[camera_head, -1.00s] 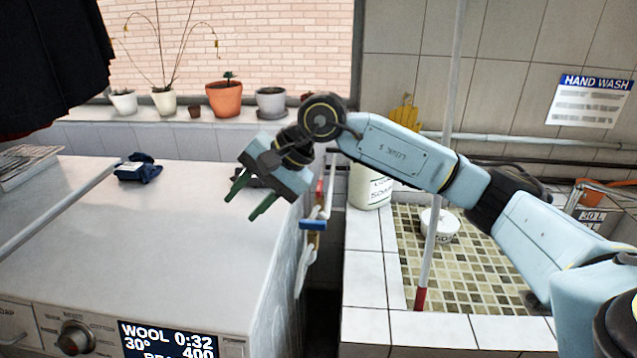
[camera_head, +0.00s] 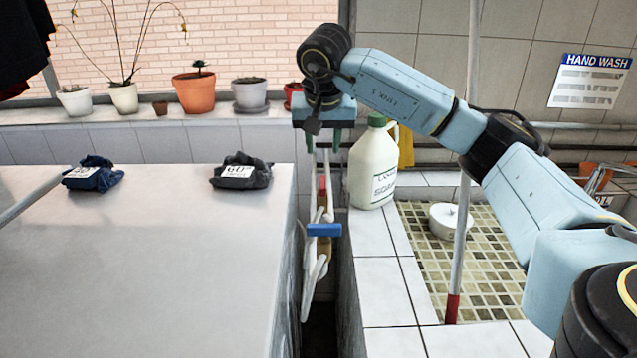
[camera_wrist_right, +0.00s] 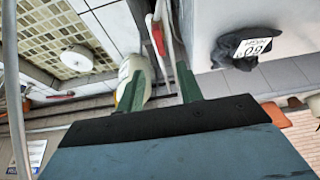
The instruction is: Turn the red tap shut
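The red tap (camera_head: 322,188) is a small red handle on pipework in the gap between the white machine and the tiled sink. It also shows in the right wrist view (camera_wrist_right: 157,36), beyond the fingertips. A blue handle (camera_head: 323,230) sits just below and nearer on the same pipes. My right gripper (camera_head: 322,150) points down above and behind the red tap, apart from it. Its two green fingers are spread with nothing between them; they also show in the right wrist view (camera_wrist_right: 156,82). My left gripper is not in view.
A soap jug (camera_head: 374,165) stands on the sink's edge, close right of the gripper. A black bundle (camera_head: 242,172) and a blue bundle (camera_head: 93,174) lie on the white machine (camera_head: 150,270). A white pole (camera_head: 464,200) rises by the sink. Pots line the sill.

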